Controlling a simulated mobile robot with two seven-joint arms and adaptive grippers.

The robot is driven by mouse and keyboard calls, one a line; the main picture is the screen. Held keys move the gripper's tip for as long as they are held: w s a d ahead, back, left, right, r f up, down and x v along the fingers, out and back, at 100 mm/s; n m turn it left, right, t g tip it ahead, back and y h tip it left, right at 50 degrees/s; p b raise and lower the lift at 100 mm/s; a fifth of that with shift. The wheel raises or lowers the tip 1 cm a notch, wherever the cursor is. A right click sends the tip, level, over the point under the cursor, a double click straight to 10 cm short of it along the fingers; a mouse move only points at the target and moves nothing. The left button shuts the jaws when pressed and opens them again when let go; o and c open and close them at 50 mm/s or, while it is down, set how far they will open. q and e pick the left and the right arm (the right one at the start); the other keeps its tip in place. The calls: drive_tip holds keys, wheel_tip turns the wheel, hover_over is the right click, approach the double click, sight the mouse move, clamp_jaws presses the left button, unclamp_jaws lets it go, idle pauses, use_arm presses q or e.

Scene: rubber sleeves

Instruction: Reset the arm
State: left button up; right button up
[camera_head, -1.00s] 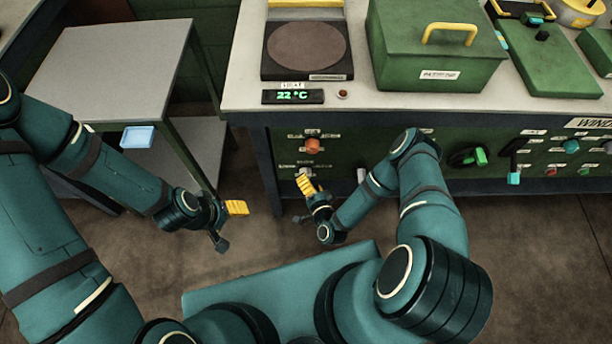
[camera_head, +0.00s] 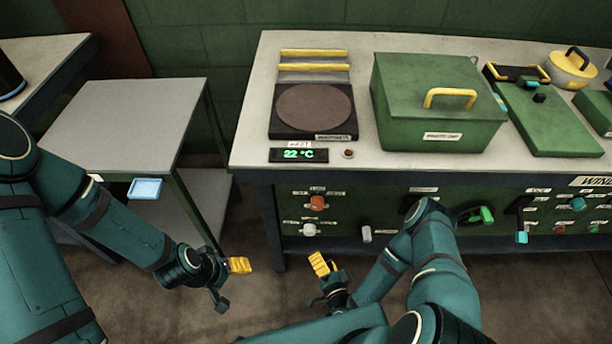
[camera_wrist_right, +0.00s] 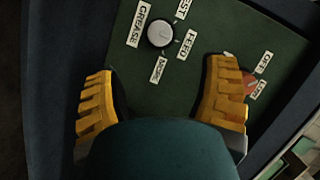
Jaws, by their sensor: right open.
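My right gripper (camera_head: 314,280) is open and empty, in front of the cabinet's front panel and below the white knob (camera_head: 309,229), with a gap between them. In the right wrist view its two yellow-padded fingers (camera_wrist_right: 160,85) are wide apart, and the white knob (camera_wrist_right: 160,33) shows beyond and between them. Labels surround that knob. My left gripper (camera_head: 236,284) hangs over the floor in front of the small side table, its yellow finger and dark finger spread apart with nothing between them.
The workbench (camera_head: 245,140) carries a hot plate (camera_head: 313,108), a temperature display (camera_head: 299,155) and a green lidded box (camera_head: 435,110). Its panel has an orange knob (camera_head: 317,202) and several switches. A grey side table (camera_head: 125,120) with a blue tray (camera_head: 146,188) stands left.

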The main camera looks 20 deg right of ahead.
drive_tip(key=w+a+r+n+g+y, duration=0.25)
drive_tip(key=w+r+n+g, duration=0.2)
drive_tip(key=n+g, duration=0.25)
drive_tip(key=s+a+r+n+g, duration=0.2)
drive_tip(key=s+r+g, duration=0.5)
drive_tip(key=r, duration=0.4)
drive_tip(key=shift+s+a+r+n, duration=0.35)
drive_tip(key=shift+s+n, duration=0.15)
use_arm(q)
drive_tip(key=c, duration=0.3)
use_arm(e)
drive_tip(key=c, duration=0.5)
use_arm(q)
drive_tip(key=shift+d, duration=0.15)
drive_tip(key=shift+c, duration=0.2)
use_arm(e)
drive_tip(key=shift+o, duration=0.2)
drive_tip(key=shift+d, duration=0.15)
